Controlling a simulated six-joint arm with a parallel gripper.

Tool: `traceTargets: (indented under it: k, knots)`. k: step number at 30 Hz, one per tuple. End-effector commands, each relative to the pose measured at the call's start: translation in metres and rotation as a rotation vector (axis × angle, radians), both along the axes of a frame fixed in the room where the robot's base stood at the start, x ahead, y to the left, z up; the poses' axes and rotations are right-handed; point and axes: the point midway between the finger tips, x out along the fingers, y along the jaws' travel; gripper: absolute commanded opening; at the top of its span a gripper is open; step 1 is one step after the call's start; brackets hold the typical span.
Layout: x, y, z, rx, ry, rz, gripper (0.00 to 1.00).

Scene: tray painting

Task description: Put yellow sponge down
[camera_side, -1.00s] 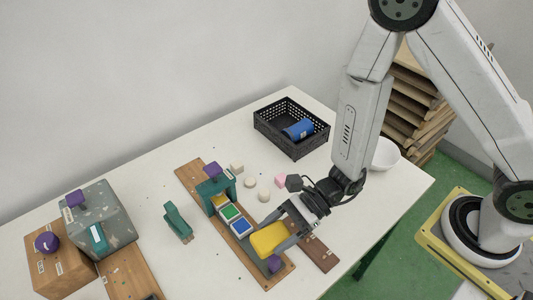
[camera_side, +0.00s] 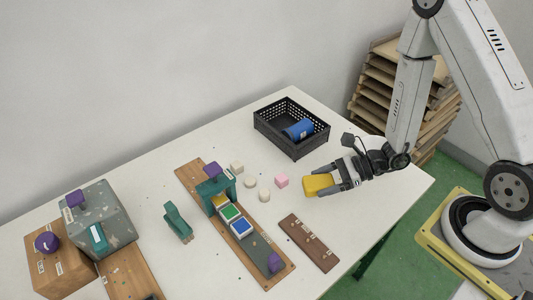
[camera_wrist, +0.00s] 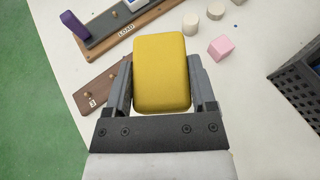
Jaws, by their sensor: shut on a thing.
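The yellow sponge (camera_side: 317,185) is a rounded block between the fingers of my gripper (camera_side: 338,180). In the wrist view the sponge (camera_wrist: 162,72) fills the gap between both dark grey fingers of my gripper (camera_wrist: 161,88). The gripper is shut on it. It is over the right part of the white table, to the right of the pink cube (camera_side: 281,181). I cannot tell whether the sponge touches the table.
A wooden board (camera_side: 190,172) carries a teal arch and coloured tiles. A brown peg strip (camera_side: 309,243) lies in front of the gripper. A black crate (camera_side: 268,133) holding a blue cylinder (camera_side: 299,129) stands behind. Several pale blocks lie left.

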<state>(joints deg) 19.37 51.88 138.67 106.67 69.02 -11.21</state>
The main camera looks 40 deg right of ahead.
Motion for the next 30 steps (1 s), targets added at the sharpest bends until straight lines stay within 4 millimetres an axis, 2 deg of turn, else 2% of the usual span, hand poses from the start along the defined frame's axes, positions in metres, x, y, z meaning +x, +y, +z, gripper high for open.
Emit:
traceTargets:
  k: [6,15,21,30]
  knots:
    - [-0.006,-0.039,-0.005,0.007,-0.001,-0.098,0.18]
    - [-0.018,-0.077,-0.009,0.015,-0.008,-0.199,0.18]
    - [-0.022,-0.087,-0.01,0.017,-0.01,-0.228,0.18]
    - [-0.023,-0.089,-0.012,0.018,-0.01,-0.231,0.18]
